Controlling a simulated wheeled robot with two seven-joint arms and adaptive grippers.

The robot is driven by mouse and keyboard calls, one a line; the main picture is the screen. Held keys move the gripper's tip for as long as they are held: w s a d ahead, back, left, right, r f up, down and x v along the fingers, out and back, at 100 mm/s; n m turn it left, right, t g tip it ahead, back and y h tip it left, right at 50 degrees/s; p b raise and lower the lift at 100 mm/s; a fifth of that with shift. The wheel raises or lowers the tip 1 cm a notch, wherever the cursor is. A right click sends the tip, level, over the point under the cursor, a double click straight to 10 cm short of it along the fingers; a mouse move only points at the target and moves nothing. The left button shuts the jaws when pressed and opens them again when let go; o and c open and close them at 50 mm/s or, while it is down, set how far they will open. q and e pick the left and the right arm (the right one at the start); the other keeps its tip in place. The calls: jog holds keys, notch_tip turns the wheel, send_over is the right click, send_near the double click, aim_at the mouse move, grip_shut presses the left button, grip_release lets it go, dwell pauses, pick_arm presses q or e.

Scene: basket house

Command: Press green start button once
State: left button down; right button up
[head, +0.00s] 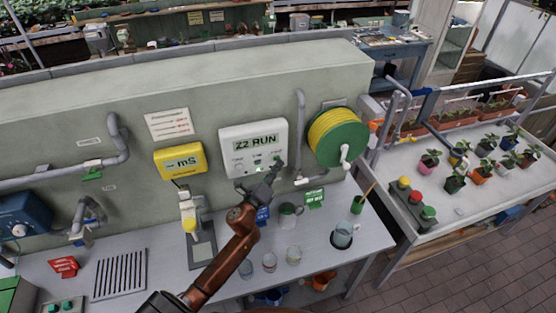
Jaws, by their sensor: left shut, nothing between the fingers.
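A white control box (240,138) reading "Z2 RUN" is fixed to the grey-green wall in the middle of the head view. Small controls sit along its lower face. A small green spot (259,168) shows there, close to my left gripper; I cannot tell whether it is the start button or a lamp. My left gripper (275,164) is shut and empty, its tips in front of the box's lower right part. I cannot tell whether they touch the box. The gripper hides part of that corner. My right gripper is not in view.
A yellow "mS" meter (180,161) hangs left of the box and a yellow hose reel (337,136) hangs right of it. A side table (452,190) with potted plants is at the right.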

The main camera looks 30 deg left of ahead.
pick_arm(q)
jog(key=shift+s+d, duration=0.15)
jog(key=s+d, duration=0.3)
jog(key=shift+s+d+p, duration=0.1)
jog(key=shift+d+p, duration=0.2)
jog(key=shift+d, duration=0.1)
dwell(0.3)
dwell(0.7)
